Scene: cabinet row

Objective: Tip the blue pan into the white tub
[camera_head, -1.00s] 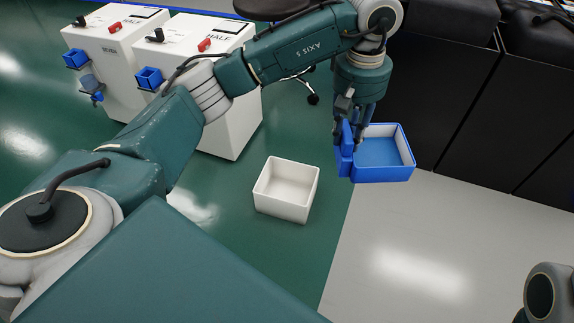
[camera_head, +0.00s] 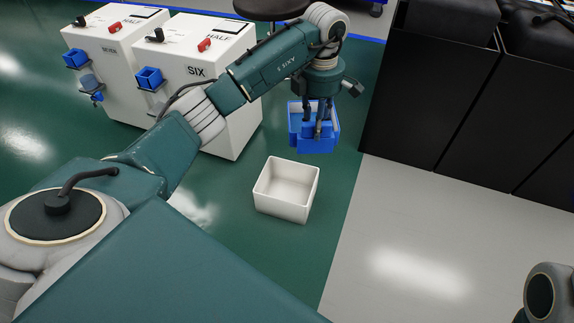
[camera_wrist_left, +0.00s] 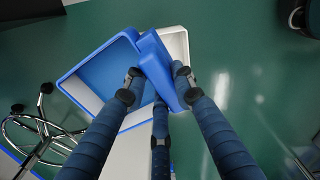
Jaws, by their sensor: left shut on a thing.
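The blue pan (camera_head: 329,119) is held in the air by my left gripper (camera_head: 318,127), whose fingers are shut on it. It is upper right of the white tub in the head view, and its floor is not clearly seen there. In the left wrist view, the fingers (camera_wrist_left: 158,100) close around a thick part at one side of the blue pan (camera_wrist_left: 102,72). The white tub (camera_head: 283,209) stands open and upright on the green floor and looks empty. It shows partly behind the pan in the left wrist view (camera_wrist_left: 207,75). My right gripper does not show.
Two white cabinets (camera_head: 228,129) with small blue boxes on their fronts stand at the upper left. Black cabinets (camera_head: 437,110) line the right side. A dark stool (camera_head: 268,9) is at the back. The floor around the tub is clear.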

